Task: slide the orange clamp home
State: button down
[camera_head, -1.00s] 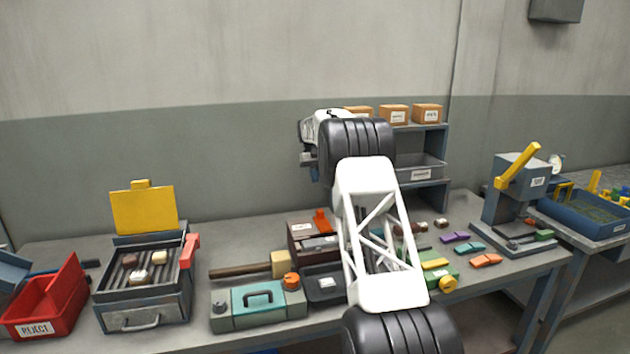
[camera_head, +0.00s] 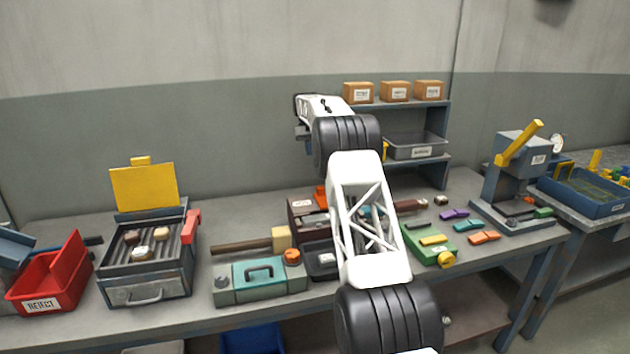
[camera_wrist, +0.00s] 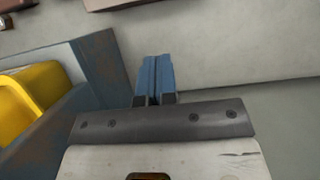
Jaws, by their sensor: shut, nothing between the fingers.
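Two orange things could be the clamp. One orange piece (camera_head: 321,196) stands upright on the dark brown box (camera_head: 298,208), partly behind my arm in the head view. Another orange piece (camera_head: 484,238) lies flat on the bench at right, beside a teal and a purple one. I cannot tell which is the clamp. My gripper (camera_wrist: 155,75) has blue fingers, pressed together and empty in the wrist view, over a plain grey surface. In the head view it is mostly hidden by my wrist, high above the back of the bench.
A yellow part (camera_wrist: 38,88) in a blue-grey housing (camera_wrist: 103,70) is close left of my fingers in the wrist view. A teal case (camera_head: 260,280), a grill box (camera_head: 148,270) and a red reject bin (camera_head: 50,280) stand at left. A shelf (camera_head: 440,150) and a press (camera_head: 512,180) stand at right.

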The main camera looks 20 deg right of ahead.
aim_at(318, 189)
jog(key=shift+s+f, duration=0.1)
jog(key=shift+f, duration=0.05)
jog(key=shift+s+f, duration=1.25)
jog(key=shift+f, duration=0.25)
jog(key=shift+s+f, duration=1.3)
jog(key=shift+f, duration=0.2)
jog(key=shift+s+f, duration=1.25)
jog(key=shift+f, duration=0.25)
jog(key=shift+s, duration=0.1)
jog(key=shift+s, duration=1.8)
jog(key=shift+s+f, duration=0.1)
jog(key=shift+s, duration=0.4)
